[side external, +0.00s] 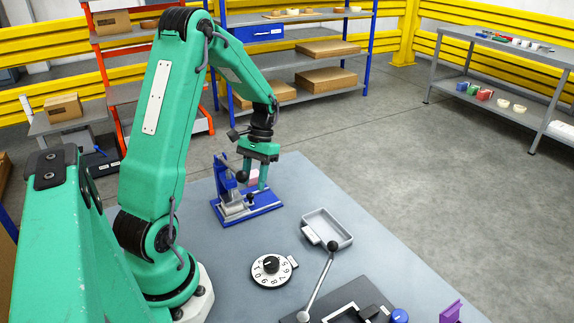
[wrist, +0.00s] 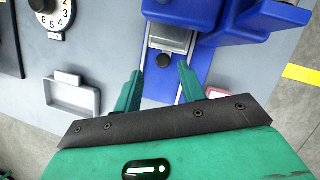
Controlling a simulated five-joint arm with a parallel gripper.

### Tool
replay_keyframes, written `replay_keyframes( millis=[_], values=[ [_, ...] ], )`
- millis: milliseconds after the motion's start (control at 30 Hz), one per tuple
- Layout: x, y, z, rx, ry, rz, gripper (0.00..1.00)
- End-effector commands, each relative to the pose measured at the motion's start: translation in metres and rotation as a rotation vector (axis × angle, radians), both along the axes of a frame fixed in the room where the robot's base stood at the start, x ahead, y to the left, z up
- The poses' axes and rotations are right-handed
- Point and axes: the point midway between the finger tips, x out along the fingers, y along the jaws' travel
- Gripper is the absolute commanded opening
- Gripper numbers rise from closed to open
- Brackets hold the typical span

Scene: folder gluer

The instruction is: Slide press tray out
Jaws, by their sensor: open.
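The blue press (side external: 222,178) stands on the far part of the grey table, with a light grey tray-like part (side external: 234,211) low on its base. In the wrist view the press (wrist: 196,10) fills the top centre, and the grey part (wrist: 171,40) lies in its blue channel with a dark patch at its near end. My gripper (side external: 257,185) is at the press's right side, pointing down. In the wrist view my gripper (wrist: 161,74) is open, its fingers apart over the blue base near the grey part. Nothing shows held between them. I cannot tell whether a finger touches the press.
A shallow grey tray (side external: 345,239), a numbered dial (side external: 262,281) and a long black-knobbed lever (side external: 318,285) stand nearer on the table. A pink piece (side external: 253,175) shows behind my fingers. Table between press and dial is clear.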

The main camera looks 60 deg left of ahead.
Motion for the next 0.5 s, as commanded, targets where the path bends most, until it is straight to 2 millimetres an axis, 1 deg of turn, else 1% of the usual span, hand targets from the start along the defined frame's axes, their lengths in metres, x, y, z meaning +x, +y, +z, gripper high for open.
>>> replay_keyframes(
  millis=[100,233,333,500],
  values=[
    [-0.006,-0.002,-0.013,-0.002,0.000,0.001,0.40],
    [-0.009,-0.004,-0.024,-0.003,-0.001,0.001,0.40],
    [-0.012,-0.005,-0.029,-0.003,-0.001,0.001,0.40],
    [-0.012,-0.005,-0.032,-0.002,-0.004,0.000,0.40]
  ],
)
